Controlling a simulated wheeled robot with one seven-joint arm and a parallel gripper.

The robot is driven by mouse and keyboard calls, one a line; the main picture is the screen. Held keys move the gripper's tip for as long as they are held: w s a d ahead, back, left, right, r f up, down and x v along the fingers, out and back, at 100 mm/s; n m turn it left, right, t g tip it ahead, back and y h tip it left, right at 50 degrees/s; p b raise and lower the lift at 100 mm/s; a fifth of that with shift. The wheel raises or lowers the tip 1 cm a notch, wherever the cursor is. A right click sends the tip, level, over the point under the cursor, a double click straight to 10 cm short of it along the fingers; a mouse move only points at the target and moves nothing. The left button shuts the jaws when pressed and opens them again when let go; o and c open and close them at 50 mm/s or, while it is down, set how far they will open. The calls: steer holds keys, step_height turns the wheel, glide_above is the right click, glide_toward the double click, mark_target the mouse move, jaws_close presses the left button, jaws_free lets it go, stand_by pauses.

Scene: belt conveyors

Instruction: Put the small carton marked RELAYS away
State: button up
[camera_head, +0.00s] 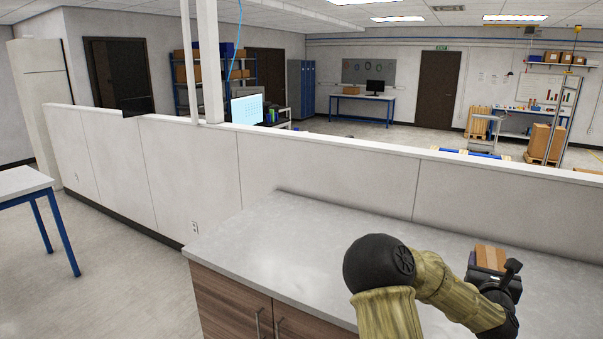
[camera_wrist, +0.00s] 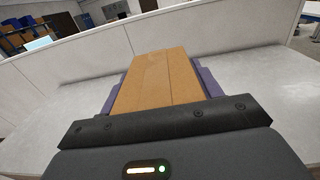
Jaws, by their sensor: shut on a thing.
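A small brown carton (camera_wrist: 157,80) fills the middle of the wrist view, between the purple-grey fingers of my gripper (camera_wrist: 160,85). My gripper is shut on it. No RELAYS marking can be read on the faces that show. In the head view the carton (camera_head: 490,257) shows at the right, at the end of my arm, with my gripper (camera_head: 492,268) around it. It is over the grey counter top (camera_head: 290,240). I cannot tell whether the carton touches the counter or is held above it.
A low white partition wall (camera_head: 190,175) runs along the back of the counter. Wooden cabinet doors (camera_head: 235,305) are below its front edge. The left part of the counter is bare. A white table with blue legs (camera_head: 20,182) stands at the far left.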

steer(key=w+a+f+n+t+y+b, duration=0.1)
steer(key=w+a+f+y+b, duration=0.2)
steer(key=a+f, duration=0.75)
steer(key=w+a+f+n+t+y+b, duration=0.15)
steer(key=a+f+b, duration=0.5)
steer(key=f, duration=0.75)
steer(key=s+a+f+n+y+b, duration=0.1)
steer(key=s+a+f+b, duration=0.1)
steer(key=a+f, duration=0.3)
steer(key=s+a+f+n+y+b, duration=0.1)
steer(key=s+a+f+y+b, duration=0.1)
steer(key=f, duration=0.9)
steer(key=s+a+f+n+y+b, duration=0.1)
steer(key=s+a+f+b, duration=0.2)
steer(key=s+a+f, duration=0.2)
steer(key=a+f, duration=0.3)
steer(key=shift+a+f, duration=0.15)
steer(key=shift+f, duration=0.1)
steer(key=shift+n+y, duration=0.25)
steer(key=d, duration=0.7)
steer(key=shift+d, duration=0.1)
